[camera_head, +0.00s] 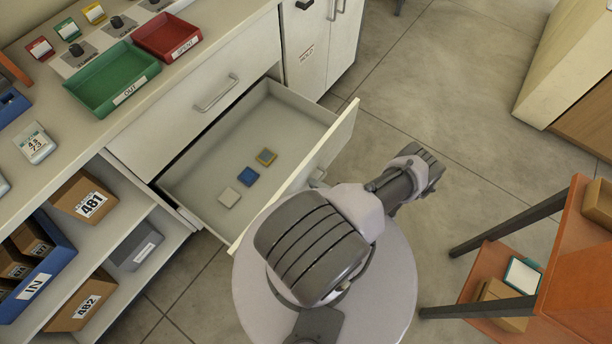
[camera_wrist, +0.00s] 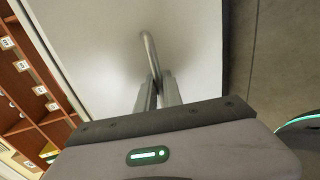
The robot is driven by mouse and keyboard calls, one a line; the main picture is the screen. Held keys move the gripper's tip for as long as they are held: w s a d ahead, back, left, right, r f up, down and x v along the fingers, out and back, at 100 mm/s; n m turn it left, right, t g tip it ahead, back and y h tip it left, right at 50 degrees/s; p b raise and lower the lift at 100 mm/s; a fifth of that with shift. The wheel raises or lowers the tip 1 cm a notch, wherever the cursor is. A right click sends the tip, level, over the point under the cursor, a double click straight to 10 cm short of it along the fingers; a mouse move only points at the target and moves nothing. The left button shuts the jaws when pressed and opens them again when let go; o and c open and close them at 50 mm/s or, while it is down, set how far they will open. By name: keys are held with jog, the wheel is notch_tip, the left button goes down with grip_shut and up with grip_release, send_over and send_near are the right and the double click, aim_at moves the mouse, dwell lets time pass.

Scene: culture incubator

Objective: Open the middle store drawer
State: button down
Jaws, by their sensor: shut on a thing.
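The middle store drawer (camera_head: 235,160) stands pulled out from the cabinet in the head view. In the wrist view my gripper (camera_wrist: 158,88) is shut on the bar handle (camera_wrist: 150,50) of a pale drawer front (camera_wrist: 190,40).
A closed drawer (camera_head: 190,103) sits above the open one. The worktop holds a green OUT tray (camera_head: 112,80) and a red tray (camera_head: 167,37). Shelves with boxes (camera_head: 83,197) stand at left. An orange table (camera_head: 580,270) stands at right.

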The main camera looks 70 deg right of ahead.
jog(key=shift+s+a, duration=0.15)
jog(key=shift+s, duration=0.45)
jog(key=c, duration=1.8)
grip_release()
jog(key=p+v, duration=0.1)
jog(key=v, duration=1.6)
jog(key=shift+s+a, duration=0.1)
jog(key=shift+s, duration=0.15)
